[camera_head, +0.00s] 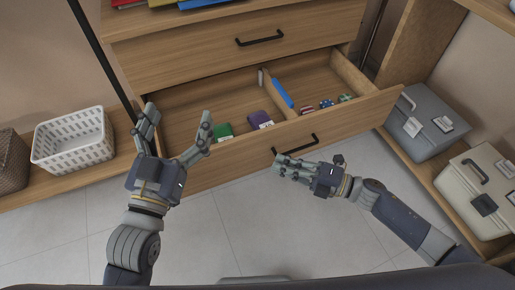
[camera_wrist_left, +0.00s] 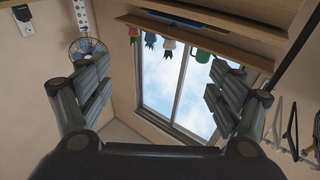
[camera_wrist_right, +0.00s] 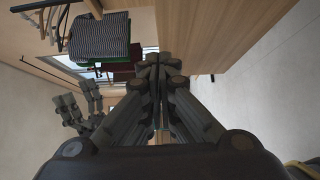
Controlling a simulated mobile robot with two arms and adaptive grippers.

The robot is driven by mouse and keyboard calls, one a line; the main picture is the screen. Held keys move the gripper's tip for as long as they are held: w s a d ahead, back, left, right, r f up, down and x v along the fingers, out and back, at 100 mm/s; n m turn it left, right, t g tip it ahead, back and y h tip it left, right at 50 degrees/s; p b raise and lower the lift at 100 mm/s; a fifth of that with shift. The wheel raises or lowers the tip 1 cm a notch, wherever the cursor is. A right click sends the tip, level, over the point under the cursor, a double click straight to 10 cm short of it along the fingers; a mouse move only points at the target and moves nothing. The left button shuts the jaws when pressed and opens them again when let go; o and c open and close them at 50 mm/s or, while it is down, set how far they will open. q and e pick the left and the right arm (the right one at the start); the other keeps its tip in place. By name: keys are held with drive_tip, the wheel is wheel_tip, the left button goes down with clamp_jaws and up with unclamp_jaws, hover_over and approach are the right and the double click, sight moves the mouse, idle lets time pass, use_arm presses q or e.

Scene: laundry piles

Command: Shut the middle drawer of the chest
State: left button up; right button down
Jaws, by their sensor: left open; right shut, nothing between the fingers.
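The middle drawer (camera_head: 236,164) of the wooden chest (camera_head: 200,48) stands pulled out, with its inside showing. Its black bar handle (camera_head: 300,145) is on the front panel. My right gripper (camera_head: 282,165) is shut and empty, just in front of the panel below the handle; I cannot tell if it touches. It also shows shut in the right wrist view (camera_wrist_right: 158,62). My left gripper (camera_head: 179,118) is open and empty at the drawer's left front corner, fingers pointing up. In the left wrist view its fingers (camera_wrist_left: 148,85) are spread, with a window beyond.
The drawer holds a green item (camera_head: 223,131), a purple item (camera_head: 260,119), a blue stick (camera_head: 282,92) and small patterned items. The drawer above, with its own handle (camera_head: 260,38), is closed. A white basket (camera_head: 73,142) stands left; grey (camera_head: 427,122) and beige (camera_head: 480,187) cases stand right.

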sight(241, 141)
use_arm(q)
drive_tip(key=s+r+t+h+b, duration=0.2)
drive_tip(key=s+r+t, duration=0.2)
drive_tip(key=r, duration=0.4)
drive_tip(key=shift+s+r+t, duration=0.15)
drive_tip(key=shift+r+t, duration=0.25)
drive_tip(key=shift+t, duration=0.4)
use_arm(e)
drive_tip(key=shift+w+a, duration=3.1)
drive_tip(key=shift+a, duration=0.15)
drive_tip(key=shift+w, duration=0.1)
